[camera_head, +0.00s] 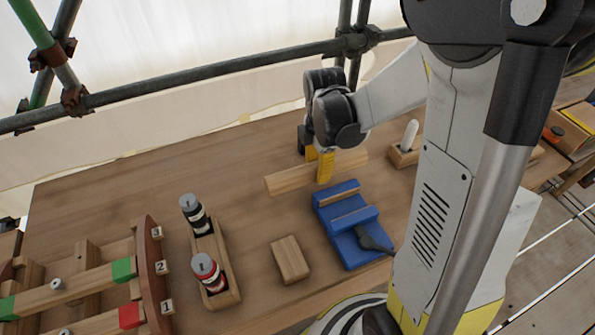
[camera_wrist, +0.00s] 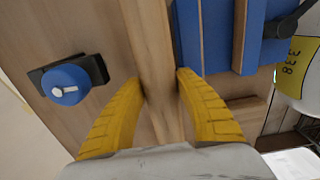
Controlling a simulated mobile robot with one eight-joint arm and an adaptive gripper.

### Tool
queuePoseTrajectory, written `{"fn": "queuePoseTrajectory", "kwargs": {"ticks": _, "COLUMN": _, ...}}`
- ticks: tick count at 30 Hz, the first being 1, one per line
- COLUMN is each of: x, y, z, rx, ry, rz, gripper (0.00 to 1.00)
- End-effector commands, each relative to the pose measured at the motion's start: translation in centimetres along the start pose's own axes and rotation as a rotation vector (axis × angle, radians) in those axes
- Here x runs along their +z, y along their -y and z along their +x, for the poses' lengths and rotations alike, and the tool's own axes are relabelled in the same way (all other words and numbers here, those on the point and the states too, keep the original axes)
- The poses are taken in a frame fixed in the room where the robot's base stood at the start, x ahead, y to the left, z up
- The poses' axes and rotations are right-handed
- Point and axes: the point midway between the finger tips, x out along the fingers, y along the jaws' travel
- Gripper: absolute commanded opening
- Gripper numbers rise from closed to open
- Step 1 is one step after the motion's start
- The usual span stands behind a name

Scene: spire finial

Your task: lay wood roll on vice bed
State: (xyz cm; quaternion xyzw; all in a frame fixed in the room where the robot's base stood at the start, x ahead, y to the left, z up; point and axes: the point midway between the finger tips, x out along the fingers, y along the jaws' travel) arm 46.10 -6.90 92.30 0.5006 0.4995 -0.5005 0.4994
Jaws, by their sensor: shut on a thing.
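The wood roll (camera_head: 288,179) is a long, pale wooden bar behind the blue vice. My gripper (camera_head: 319,163) is shut on it with yellow fingers, one on each side. In the wrist view the wood roll (camera_wrist: 150,45) runs lengthwise between the two fingers. The blue vice (camera_head: 322,211) stands on the bench in front of the bar, with two wood-faced jaws, a gap between them and a dark handle at its front. In the wrist view the vice (camera_wrist: 218,40) is just right of the bar. I cannot tell how high the bar is above the bench.
A small wooden block (camera_head: 290,259) lies left of the vice. A wooden tray (camera_head: 222,262) holds two dark bottles. A numbered rack (camera_head: 155,270) is farther left. A small holder (camera_head: 403,158) with a white piece stands right. A blue knob (camera_wrist: 68,82) shows in the wrist view.

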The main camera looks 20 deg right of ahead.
Motion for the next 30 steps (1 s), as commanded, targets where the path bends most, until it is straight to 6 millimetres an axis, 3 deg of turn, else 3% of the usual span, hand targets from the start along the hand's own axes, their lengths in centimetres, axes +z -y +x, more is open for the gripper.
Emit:
{"fn": "queuePoseTrajectory", "kwargs": {"ticks": 6, "x": 3.1, "y": 1.3, "z": -2.2, "rx": 0.000, "ry": 0.000, "rz": 0.002, "gripper": 0.00}}
{"fn": "queuePoseTrajectory", "kwargs": {"ticks": 14, "x": 4.3, "y": 1.8, "z": -2.8, "rx": 0.000, "ry": 0.000, "rz": 0.000, "gripper": 0.00}}
{"fn": "queuePoseTrajectory", "kwargs": {"ticks": 20, "x": 3.6, "y": 1.4, "z": -2.6, "rx": 0.000, "ry": 0.000, "rz": 0.099, "gripper": 0.00}}
{"fn": "queuePoseTrajectory", "kwargs": {"ticks": 30, "x": -0.5, "y": -0.8, "z": -1.8, "rx": 0.000, "ry": 0.000, "rz": 0.677, "gripper": 0.00}}
